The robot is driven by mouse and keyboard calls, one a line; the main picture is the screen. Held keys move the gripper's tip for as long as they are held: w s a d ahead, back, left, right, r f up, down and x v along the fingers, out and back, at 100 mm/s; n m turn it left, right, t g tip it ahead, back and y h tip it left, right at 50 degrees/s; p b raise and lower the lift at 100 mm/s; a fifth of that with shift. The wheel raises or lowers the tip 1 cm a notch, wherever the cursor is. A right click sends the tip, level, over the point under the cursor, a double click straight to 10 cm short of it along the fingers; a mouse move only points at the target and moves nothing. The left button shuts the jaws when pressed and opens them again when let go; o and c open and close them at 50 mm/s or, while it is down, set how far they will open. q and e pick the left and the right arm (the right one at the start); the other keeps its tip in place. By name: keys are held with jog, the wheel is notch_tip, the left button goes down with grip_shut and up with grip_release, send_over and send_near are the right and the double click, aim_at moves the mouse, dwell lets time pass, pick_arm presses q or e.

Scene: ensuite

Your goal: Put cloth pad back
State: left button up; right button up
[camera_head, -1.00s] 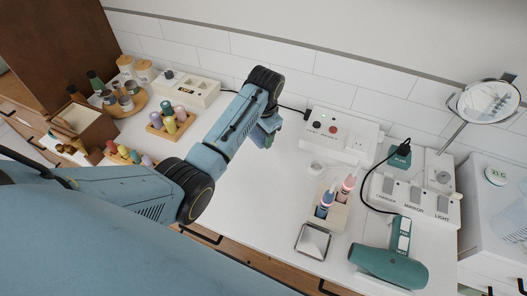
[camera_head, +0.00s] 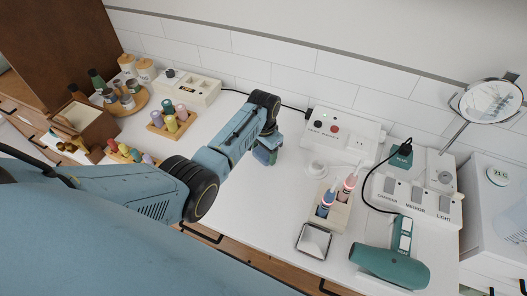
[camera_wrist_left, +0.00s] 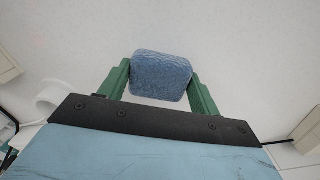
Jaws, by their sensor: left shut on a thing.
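The blue cloth pad (camera_wrist_left: 161,76) sits between the two green fingers of my left gripper (camera_wrist_left: 160,85) in the left wrist view. The gripper is shut on it, and white counter shows beyond the pad. In the head view my left gripper (camera_head: 265,154) points down over the middle of the white counter (camera_head: 245,205), and my wrist mostly hides the pad. I cannot tell how far the pad is above the counter. My right gripper is not in view.
A white box with buttons and a socket (camera_head: 343,133) stands behind. A wooden holder (camera_head: 326,213) with two devices, a square tray (camera_head: 313,241) and a teal hair dryer (camera_head: 390,266) lie right. Bottle racks (camera_head: 170,122) stand left. The counter's front middle is clear.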

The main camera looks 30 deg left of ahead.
aim_at(264, 152)
pick_arm(q)
jog(key=o, duration=1)
jog(key=shift+c, duration=0.2)
notch_tip(264, 152, up, 12)
jog(key=p, duration=0.2)
